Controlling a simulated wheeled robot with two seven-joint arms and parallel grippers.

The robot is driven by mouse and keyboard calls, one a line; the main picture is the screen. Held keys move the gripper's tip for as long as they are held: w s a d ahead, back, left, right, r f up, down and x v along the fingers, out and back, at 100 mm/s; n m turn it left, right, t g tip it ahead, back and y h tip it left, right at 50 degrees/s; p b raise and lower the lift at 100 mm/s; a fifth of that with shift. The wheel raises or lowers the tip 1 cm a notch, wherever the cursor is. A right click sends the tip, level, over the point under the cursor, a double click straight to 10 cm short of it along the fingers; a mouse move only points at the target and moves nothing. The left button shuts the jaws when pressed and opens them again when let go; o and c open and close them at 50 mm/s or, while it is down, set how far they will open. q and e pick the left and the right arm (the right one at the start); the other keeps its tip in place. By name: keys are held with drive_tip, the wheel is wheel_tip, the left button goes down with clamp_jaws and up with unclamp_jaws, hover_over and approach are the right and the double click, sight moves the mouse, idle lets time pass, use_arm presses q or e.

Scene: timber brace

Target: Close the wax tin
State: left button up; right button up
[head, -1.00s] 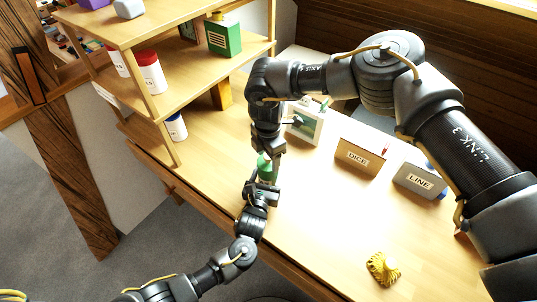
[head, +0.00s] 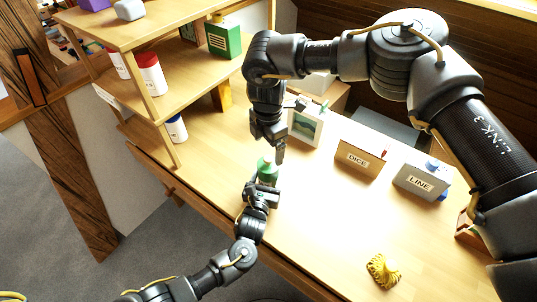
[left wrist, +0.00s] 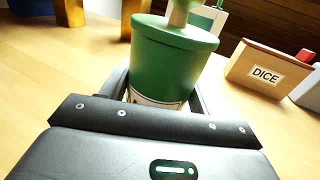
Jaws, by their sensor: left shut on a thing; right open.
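The green wax tin (head: 267,172) stands at the near edge of the table, with a pale label low on its side. In the left wrist view, the tin (left wrist: 172,72) has a green lid (left wrist: 176,32) with a pale knob (left wrist: 180,12). The lid sits on top with its rim around the tin, and I see no clear gap. My left gripper (head: 264,188) is shut on the tin's lower body. My right gripper (head: 279,155) is open, just above and to the right of the tin, apart from the lid in the head view.
A picture frame (head: 305,124), a DICE box (head: 359,160) and a LINE box (head: 421,182) stand along the table's back. A yellow object (head: 383,270) lies front right. A shelf (head: 180,75) with several containers rises at left. The table's middle is clear.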

wheel_tip(320, 180, up, 6)
drive_tip(key=shift+f, duration=0.1)
use_arm(q)
drive_tip(key=o, duration=1.5)
drive_tip(key=shift+c, duration=0.2)
drive_tip(key=v, duration=1.1)
use_arm(e)
drive_tip(key=shift+f, duration=0.1)
